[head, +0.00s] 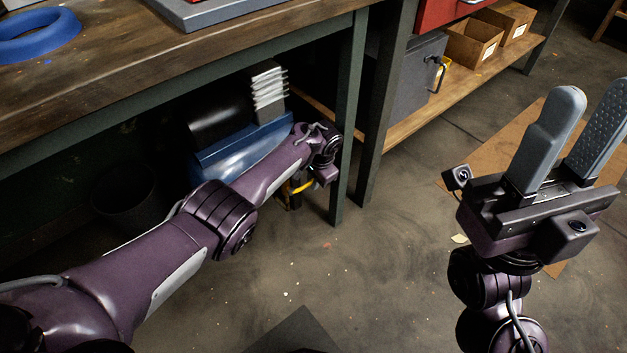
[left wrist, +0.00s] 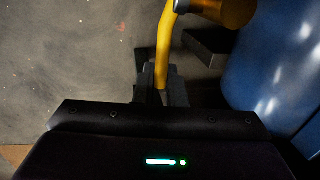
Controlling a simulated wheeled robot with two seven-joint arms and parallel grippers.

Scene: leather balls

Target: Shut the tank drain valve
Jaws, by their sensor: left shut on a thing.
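The blue tank (head: 240,145) lies under the workbench, and its rounded side (left wrist: 275,60) fills the right of the left wrist view. A yellow valve handle (left wrist: 165,45) bends down from a brass-coloured fitting (left wrist: 235,10) beside the tank. My left gripper (left wrist: 160,85) is shut on the lower end of this handle. In the head view, my left wrist covers most of the valve, and only a bit of yellow (head: 301,187) shows below it. My right gripper (head: 592,95) is open and empty, with its fingers pointing up, far from the tank.
The workbench (head: 150,75) overhangs the tank, and its green leg (head: 349,120) stands just right of my left wrist. A dark bucket (head: 125,195) stands left of the tank. A lower shelf (head: 440,107) holds boxes. The floor in front is mostly clear.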

